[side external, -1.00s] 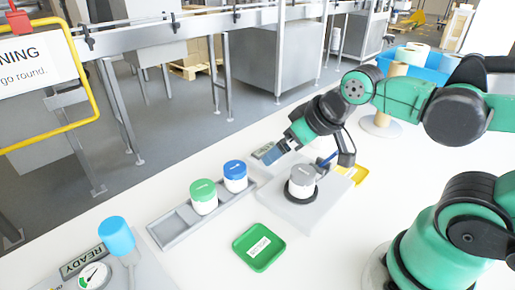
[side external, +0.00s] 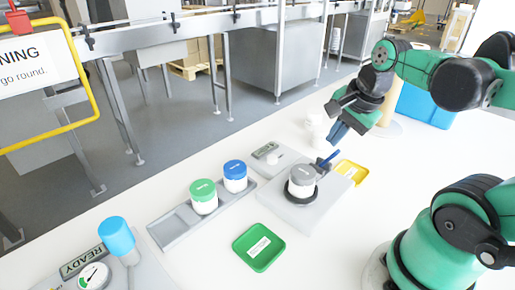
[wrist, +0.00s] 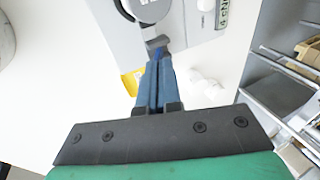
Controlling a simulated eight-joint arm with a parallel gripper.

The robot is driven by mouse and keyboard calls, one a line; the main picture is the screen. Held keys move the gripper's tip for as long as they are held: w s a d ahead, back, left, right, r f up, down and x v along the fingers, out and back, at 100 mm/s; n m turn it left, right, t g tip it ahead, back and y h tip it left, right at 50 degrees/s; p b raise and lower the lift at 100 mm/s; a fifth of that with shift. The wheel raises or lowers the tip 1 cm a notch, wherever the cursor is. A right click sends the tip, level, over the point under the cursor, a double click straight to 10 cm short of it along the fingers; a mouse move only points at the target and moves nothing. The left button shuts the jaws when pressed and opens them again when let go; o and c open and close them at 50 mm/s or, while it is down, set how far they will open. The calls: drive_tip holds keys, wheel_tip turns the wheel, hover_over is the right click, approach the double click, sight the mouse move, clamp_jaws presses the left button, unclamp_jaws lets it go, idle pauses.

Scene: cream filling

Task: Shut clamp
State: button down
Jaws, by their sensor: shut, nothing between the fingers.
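The clamp's blue lever (side external: 329,158) sticks up at the back right of the grey clamp plate (side external: 292,212). A jar with a grey lid (side external: 302,176) stands in the dark ring on that plate. My gripper (side external: 335,136) is shut and empty, above and behind the lever, with a gap in the side view. In the wrist view, my fingers (wrist: 155,85) are together and point at the clamp's grey end (wrist: 157,43). The blue lever is mostly hidden at the fingertips there, so I cannot tell whether they touch it.
A green-lidded jar (side external: 203,197) and a blue-lidded jar (side external: 235,176) stand in a grey rack (side external: 172,229). A green tray (side external: 259,248) lies in front, a yellow tray (side external: 351,173) right of the plate. A blue bin (side external: 424,105) is at the back.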

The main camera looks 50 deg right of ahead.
sight(328, 159)
drive_tip(key=s+d+r+m+g+y, duration=0.1)
drive_tip(key=s+d+m, duration=0.3)
drive_tip(key=m, duration=1.3)
drive_tip(key=shift+s+d+r+m+g, duration=0.25)
drive_tip(key=shift+s+g, duration=0.25)
drive_tip(key=shift+s, duration=0.65)
drive_tip(key=shift+f, duration=0.1)
drive_tip(key=f, duration=0.3)
drive_tip(key=w+f, duration=0.1)
drive_tip(key=f, duration=0.2)
drive_tip(key=w+f, duration=0.1)
drive_tip(key=f, duration=0.2)
drive_tip(key=shift+f, duration=0.3)
drive_tip(key=shift+w+r, duration=0.5)
drive_tip(key=shift+w, duration=0.35)
drive_tip(key=shift+w+r, duration=0.45)
drive_tip(key=shift+w, duration=0.4)
